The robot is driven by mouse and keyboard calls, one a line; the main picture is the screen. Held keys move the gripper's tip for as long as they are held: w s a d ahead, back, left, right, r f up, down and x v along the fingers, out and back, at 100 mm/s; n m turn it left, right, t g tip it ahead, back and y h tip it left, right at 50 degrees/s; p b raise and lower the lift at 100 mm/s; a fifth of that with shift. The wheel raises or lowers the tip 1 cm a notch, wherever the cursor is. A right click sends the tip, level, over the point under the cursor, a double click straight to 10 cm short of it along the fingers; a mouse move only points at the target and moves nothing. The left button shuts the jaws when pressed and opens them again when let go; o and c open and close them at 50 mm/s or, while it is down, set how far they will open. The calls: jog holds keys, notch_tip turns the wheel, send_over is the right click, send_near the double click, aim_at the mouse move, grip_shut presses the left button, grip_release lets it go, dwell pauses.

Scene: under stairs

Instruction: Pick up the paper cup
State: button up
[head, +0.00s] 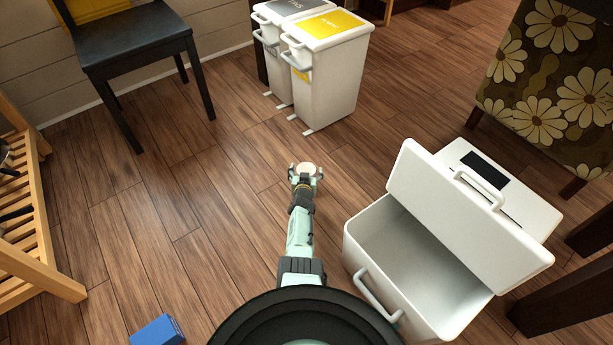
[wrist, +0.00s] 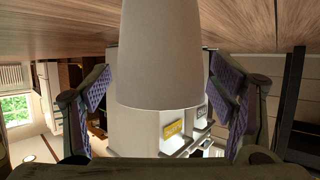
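The paper cup (head: 306,169) is a small pale beige round shape in the head view, over the wood floor at the end of my arm. In the wrist view, which is upside down, the plain off-white cup (wrist: 162,50) fills the middle, and its base runs out of the top edge. My gripper (head: 305,175) is around the cup, one finger on each side. In the wrist view my gripper (wrist: 165,90) has its purple pads spread, with narrow gaps beside the cup. It looks open. Whether the cup rests on the floor is hidden.
A white bin (head: 365,250) with its lid open stands right of my arm. Two white bins (head: 335,85) stand beyond the cup. A dark chair (head: 135,45), a wooden rack (head: 30,220) and a blue box (head: 157,331) are on the left. Floor around the cup is clear.

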jog(key=c, duration=0.7)
jog(key=shift+o, duration=0.2)
notch_tip(320, 180, up, 10)
jog(key=p, duration=0.8)
jog(key=shift+o, duration=1.3)
jog(key=c, duration=1.2)
